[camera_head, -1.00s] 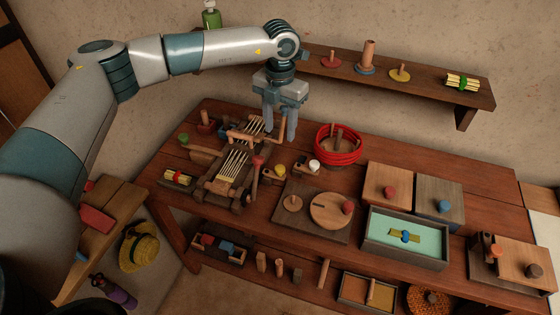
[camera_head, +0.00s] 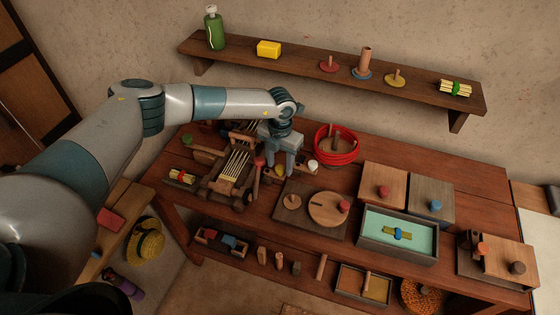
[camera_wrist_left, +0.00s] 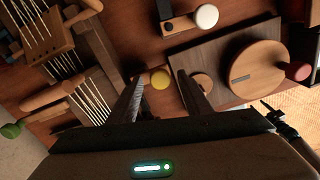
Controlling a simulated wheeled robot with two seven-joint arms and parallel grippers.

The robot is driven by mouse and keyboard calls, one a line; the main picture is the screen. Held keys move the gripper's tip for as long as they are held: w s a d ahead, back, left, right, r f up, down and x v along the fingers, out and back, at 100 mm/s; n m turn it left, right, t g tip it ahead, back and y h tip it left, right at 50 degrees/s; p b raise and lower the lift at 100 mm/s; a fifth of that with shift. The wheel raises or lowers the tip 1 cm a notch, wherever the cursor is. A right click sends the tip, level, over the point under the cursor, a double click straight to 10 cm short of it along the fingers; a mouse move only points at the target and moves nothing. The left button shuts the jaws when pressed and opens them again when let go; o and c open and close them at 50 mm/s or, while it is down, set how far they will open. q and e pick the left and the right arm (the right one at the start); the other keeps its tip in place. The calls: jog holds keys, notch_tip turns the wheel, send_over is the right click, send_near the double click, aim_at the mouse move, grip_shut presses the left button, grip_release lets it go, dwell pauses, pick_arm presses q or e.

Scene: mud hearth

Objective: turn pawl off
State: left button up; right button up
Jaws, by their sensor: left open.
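No part is plainly marked as the pawl, so I cannot tell for certain which one it is. A small yellow knob (camera_wrist_left: 160,79) shows between and just beyond the fingers in the wrist view. A white knob (camera_wrist_left: 207,16) sits on a short wooden lever piece above right of it; it also shows in the head view (camera_head: 312,165). My left gripper (camera_head: 280,170) is open and points down at the bench beside the wooden frame with pale rods (camera_head: 232,168). Its fingers (camera_wrist_left: 162,98) look empty. My right gripper is not in view.
A red-rimmed bowl (camera_head: 337,156) stands behind right of the gripper. A dark board with a round wooden disc (camera_head: 322,207) lies in front right. A red-topped upright handle (camera_head: 258,163) stands close left. The wall shelf (camera_head: 300,62) is above and behind.

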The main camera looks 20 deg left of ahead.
pick_arm(q)
jog(key=shift+f, duration=0.15)
jog(key=shift+c, duration=0.4)
jog(key=c, duration=1)
